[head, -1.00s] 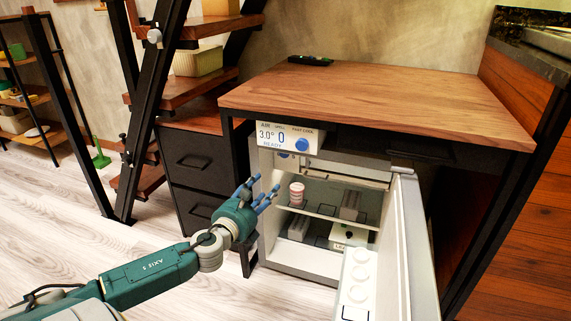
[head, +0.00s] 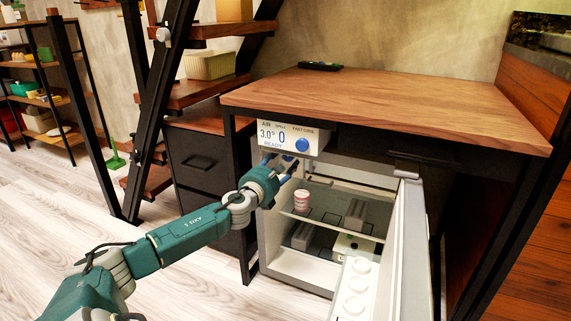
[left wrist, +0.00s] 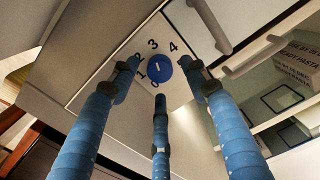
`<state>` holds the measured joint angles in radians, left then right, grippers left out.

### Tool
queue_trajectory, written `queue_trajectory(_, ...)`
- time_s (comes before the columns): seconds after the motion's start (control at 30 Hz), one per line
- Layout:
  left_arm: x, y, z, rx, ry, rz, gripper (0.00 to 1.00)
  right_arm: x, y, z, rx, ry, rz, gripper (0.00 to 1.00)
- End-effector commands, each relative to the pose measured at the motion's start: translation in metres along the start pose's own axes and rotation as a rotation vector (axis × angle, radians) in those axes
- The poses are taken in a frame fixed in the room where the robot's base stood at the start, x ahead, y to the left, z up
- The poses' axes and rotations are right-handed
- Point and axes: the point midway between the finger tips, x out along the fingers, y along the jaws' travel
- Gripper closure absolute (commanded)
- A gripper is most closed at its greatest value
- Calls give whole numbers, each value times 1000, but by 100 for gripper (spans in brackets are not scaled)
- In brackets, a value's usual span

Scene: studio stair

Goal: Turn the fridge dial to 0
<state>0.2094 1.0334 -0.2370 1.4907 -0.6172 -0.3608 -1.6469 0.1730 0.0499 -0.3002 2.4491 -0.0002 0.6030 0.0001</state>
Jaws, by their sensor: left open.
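The fridge dial (left wrist: 158,68) is a round blue knob on a pale panel, ringed by the numbers 0 to 4, in the left wrist view. It has a short white mark; I cannot tell which number it points to. The panel sits at the upper left inside the open fridge (head: 300,268). My left gripper (head: 284,168) is at that upper left corner in the head view, mostly covering the dial. In the left wrist view its three blue fingers (left wrist: 158,84) are spread open around the dial, and I cannot tell whether they touch it. My right gripper is not in view.
The fridge door (head: 410,250) stands open on the right. A display panel (head: 285,137) with a blue button reads 3.0° and 0 above the opening. A wooden desktop (head: 380,105) overhangs it. Inside are shelves with a pink-and-white cup (head: 301,201) and boxes.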

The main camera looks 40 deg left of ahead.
Motion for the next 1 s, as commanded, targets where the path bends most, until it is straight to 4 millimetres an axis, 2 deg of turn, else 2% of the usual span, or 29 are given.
queue_trajectory(0.2, 14, -1, 0, -2, -1, 0, 54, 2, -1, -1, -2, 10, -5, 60)
queue_trajectory(0.53, 17, -1, 0, -2, 0, -1, 54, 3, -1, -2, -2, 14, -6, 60)
queue_trajectory(0.57, 17, -1, 0, -2, 0, -1, 56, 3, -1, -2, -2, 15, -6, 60)
queue_trajectory(0.7, 17, -1, 0, -2, 0, -1, 84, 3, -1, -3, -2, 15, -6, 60)
queue_trajectory(0.8, 16, -1, 0, -2, 1, -1, 99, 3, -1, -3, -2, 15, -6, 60)
queue_trajectory(1.0, 16, -1, -1, -10, 2, -1, 99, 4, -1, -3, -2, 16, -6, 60)
